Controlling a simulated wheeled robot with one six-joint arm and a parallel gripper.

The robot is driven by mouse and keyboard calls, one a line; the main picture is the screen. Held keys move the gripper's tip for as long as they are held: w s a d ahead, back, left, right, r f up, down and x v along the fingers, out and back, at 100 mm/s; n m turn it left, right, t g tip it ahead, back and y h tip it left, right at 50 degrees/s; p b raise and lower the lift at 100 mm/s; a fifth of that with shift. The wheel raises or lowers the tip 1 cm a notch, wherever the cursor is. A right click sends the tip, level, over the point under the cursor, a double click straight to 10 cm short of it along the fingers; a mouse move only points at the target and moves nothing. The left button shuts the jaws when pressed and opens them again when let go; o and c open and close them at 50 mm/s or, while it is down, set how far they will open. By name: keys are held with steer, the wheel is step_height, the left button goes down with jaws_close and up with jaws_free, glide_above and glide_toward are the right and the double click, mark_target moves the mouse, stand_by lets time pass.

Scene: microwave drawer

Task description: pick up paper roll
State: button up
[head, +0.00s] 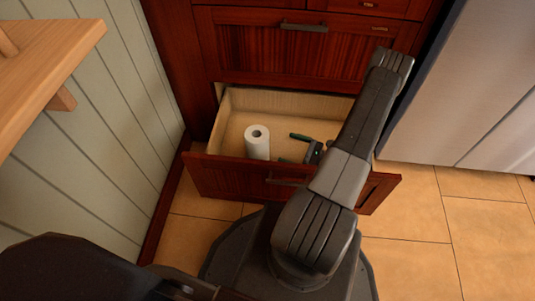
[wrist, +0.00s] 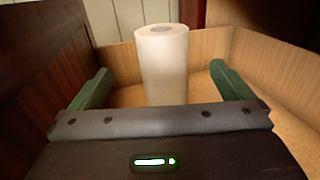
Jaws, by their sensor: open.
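The white paper roll (head: 257,143) stands upright in the left part of an open drawer in the head view. In the wrist view the paper roll (wrist: 163,68) stands ahead, between the two green fingers. My gripper (head: 304,148) is inside the drawer to the right of the roll, partly hidden by my arm. In the wrist view my gripper (wrist: 163,85) is open, with its fingers wide apart. The roll appears beyond the fingers, and the lower part of the roll is hidden by the gripper body.
The wooden drawer (head: 234,107) is pulled out from the dark red cabinet (head: 255,50). A panelled wall (head: 110,150) is at the left, with a wooden shelf (head: 45,60) above. A fridge (head: 450,90) stands at the right. Tiled floor (head: 410,225) is free at the lower right.

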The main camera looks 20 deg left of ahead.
mark_target(268, 141)
steer(key=a+b, duration=0.1)
steer(key=a, duration=0.6)
steer(key=shift+w+a, duration=0.1)
steer(key=shift+a, duration=0.25)
steer(key=a+b, duration=0.2)
steer(key=a, duration=0.4)
steer(key=shift+w+b, duration=0.25)
steer(key=shift+b, duration=0.05)
steer(key=c, duration=1.3)
